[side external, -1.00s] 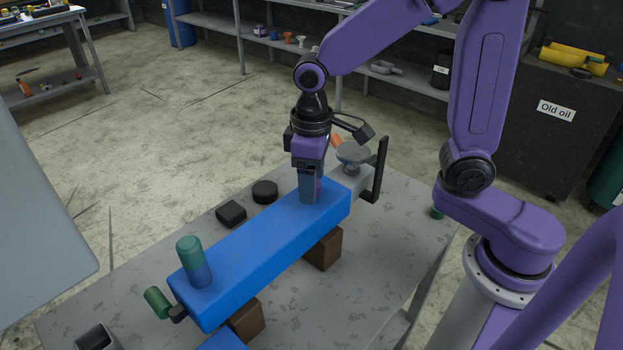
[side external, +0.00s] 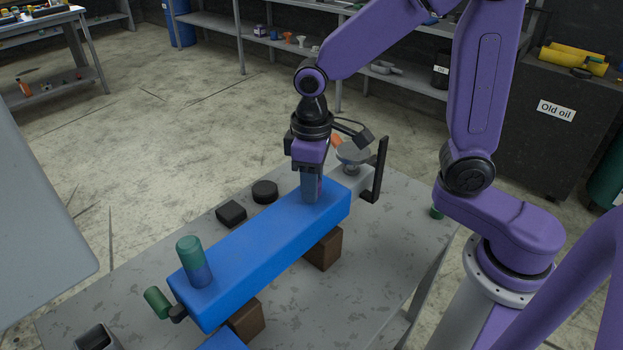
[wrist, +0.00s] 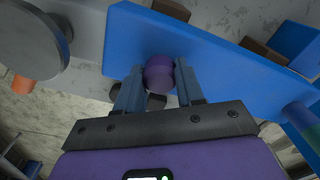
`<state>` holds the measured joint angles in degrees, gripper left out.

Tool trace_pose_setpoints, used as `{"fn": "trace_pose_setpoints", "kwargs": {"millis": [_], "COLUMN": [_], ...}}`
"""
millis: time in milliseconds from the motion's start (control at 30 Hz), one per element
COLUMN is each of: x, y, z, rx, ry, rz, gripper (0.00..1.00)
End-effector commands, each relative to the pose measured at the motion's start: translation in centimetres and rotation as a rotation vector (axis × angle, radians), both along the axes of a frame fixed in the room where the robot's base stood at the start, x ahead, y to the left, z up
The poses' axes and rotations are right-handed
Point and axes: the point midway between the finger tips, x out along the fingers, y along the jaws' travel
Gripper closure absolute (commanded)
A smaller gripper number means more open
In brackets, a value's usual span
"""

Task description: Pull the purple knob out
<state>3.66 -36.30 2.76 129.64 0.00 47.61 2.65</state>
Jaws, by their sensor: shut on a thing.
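The purple knob (wrist: 159,73) shows in the wrist view between the two fingers of my gripper (wrist: 158,88). In the side view my gripper (side external: 311,188) points down at the far right end of the long blue block (side external: 262,232), and its fingers mostly hide the knob. My gripper is shut on the knob, which stands at the top of the block. I cannot tell whether the knob has risen out of the block.
A green and blue peg (side external: 194,262) stands at the block's near end, with a green cylinder (side external: 157,302) beside it. Brown supports (side external: 323,248) hold the block above the grey table (side external: 375,275). Black pieces (side external: 231,213) lie behind it. A black bracket (side external: 378,172) stands right of my gripper.

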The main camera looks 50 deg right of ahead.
Motion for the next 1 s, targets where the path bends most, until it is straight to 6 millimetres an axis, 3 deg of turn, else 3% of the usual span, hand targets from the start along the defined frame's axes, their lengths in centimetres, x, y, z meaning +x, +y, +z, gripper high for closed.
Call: {"fn": "trace_pose_setpoints", "kwargs": {"millis": [1000], "x": [0.1], "y": [0.1], "z": [2.1], "rx": [0.002], "ry": [-0.003], "rz": [0.001], "gripper": [0.92]}}
